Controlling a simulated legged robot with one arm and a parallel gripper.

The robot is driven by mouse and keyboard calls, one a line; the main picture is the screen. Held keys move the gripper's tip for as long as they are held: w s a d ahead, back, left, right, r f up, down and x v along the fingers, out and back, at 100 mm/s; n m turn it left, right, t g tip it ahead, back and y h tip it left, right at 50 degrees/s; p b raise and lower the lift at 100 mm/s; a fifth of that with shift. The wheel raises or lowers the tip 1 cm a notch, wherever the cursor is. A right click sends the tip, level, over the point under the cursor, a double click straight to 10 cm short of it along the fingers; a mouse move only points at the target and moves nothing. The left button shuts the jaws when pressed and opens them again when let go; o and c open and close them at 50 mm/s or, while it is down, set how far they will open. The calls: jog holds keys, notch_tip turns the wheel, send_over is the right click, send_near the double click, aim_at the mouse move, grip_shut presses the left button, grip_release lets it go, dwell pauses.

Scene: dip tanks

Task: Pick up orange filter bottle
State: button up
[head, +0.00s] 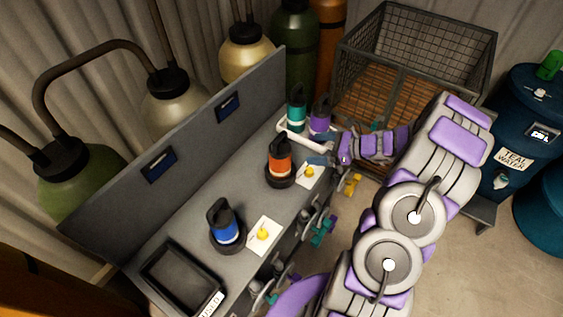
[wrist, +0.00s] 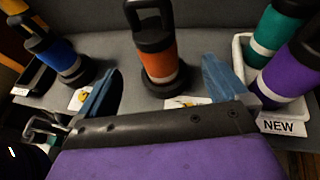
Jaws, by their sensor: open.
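The orange filter bottle (head: 279,160) stands upright in a dark round base on the grey bench, with a black handled cap and a pale band. In the wrist view the orange bottle (wrist: 158,62) is straight ahead, between and beyond the two blue fingers. My gripper (wrist: 160,88) is open and empty, and its fingers do not touch the bottle. In the head view my gripper (head: 318,160) is just right of the bottle, partly hidden by my arm. A blue bottle (head: 223,222) stands in its own base nearer the front left.
A teal bottle (head: 297,112) and a purple bottle (head: 320,118) stand in a white tray marked NEW (wrist: 283,127). A dark tray (head: 181,281) lies at the bench's near end. White cards with yellow knobs (head: 263,234) lie along the edge. A back panel (head: 190,135) rises behind.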

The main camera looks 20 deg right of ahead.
aim_at(280, 150)
jog(key=b+x, duration=0.1)
jog(key=x, duration=0.4)
jog(key=b+x, duration=0.1)
jog(key=x, duration=0.3)
jog(key=s+a+b+x, duration=0.1)
jog(key=x, duration=0.4)
jog(key=shift+w+a, duration=0.2)
jog(key=shift+d, duration=0.4)
jog(key=shift+c, duration=0.6)
jog(key=shift+d, duration=0.25)
jog(key=c, duration=0.3)
jog(key=shift+a, duration=0.45)
jog(key=c, duration=0.6)
jog(key=shift+d, duration=0.25)
jog(key=c, duration=0.8)
